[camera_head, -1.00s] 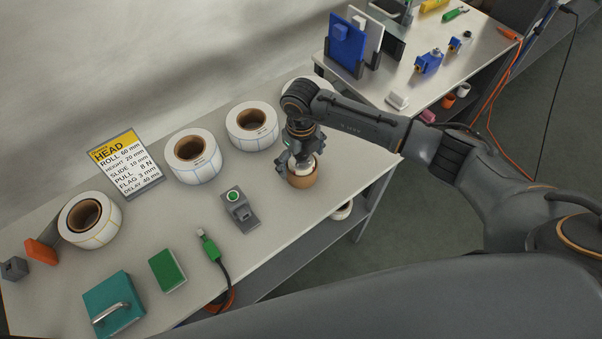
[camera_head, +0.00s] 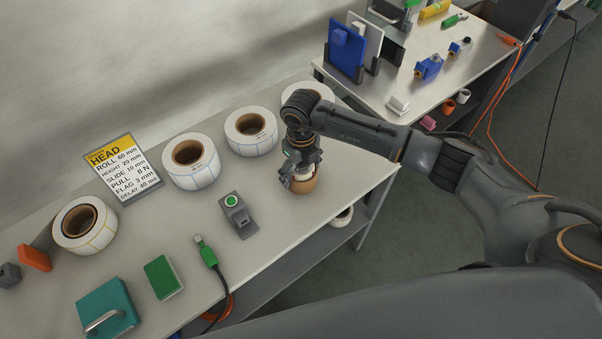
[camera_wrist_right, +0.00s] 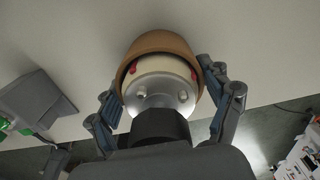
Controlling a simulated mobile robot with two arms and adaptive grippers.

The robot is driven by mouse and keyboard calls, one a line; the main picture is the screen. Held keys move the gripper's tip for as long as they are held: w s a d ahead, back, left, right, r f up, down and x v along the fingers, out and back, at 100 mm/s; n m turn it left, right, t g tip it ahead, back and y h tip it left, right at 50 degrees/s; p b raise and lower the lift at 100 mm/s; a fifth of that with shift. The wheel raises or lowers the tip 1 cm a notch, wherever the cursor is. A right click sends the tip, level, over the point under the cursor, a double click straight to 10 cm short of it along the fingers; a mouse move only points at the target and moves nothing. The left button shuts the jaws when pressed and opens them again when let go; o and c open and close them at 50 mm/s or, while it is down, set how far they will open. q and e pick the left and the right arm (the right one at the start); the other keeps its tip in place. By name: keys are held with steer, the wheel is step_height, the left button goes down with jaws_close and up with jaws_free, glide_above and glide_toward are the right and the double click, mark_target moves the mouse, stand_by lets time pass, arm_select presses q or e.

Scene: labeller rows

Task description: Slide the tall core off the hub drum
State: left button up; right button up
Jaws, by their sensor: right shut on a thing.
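The tan, ring-shaped core (camera_head: 304,186) is at the bench's front right in the head view. In the wrist view the core (camera_wrist_right: 158,41) surrounds the cream hub drum (camera_wrist_right: 158,75), whose pale end face has two small pegs and red marks beside it. My right gripper (camera_head: 301,178) comes from above and is shut on the core. In the wrist view its blue-padded fingers (camera_wrist_right: 166,85) lie on either side of the core. The drum's lower part is hidden inside the core. My left gripper is not in view.
A grey device with a green button (camera_head: 236,214) stands left of the core. White label rolls (camera_head: 192,165) line the back, beside a sign (camera_head: 122,168). A green-tipped cable (camera_head: 207,252) lies in front. Bare bench top lies between the button device and the core.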

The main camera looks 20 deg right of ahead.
steer(key=shift+r+p, duration=1.85)
steer(key=shift+r, duration=0.9)
steer(key=shift+r+p, duration=3.35)
steer(key=shift+r, duration=2.1)
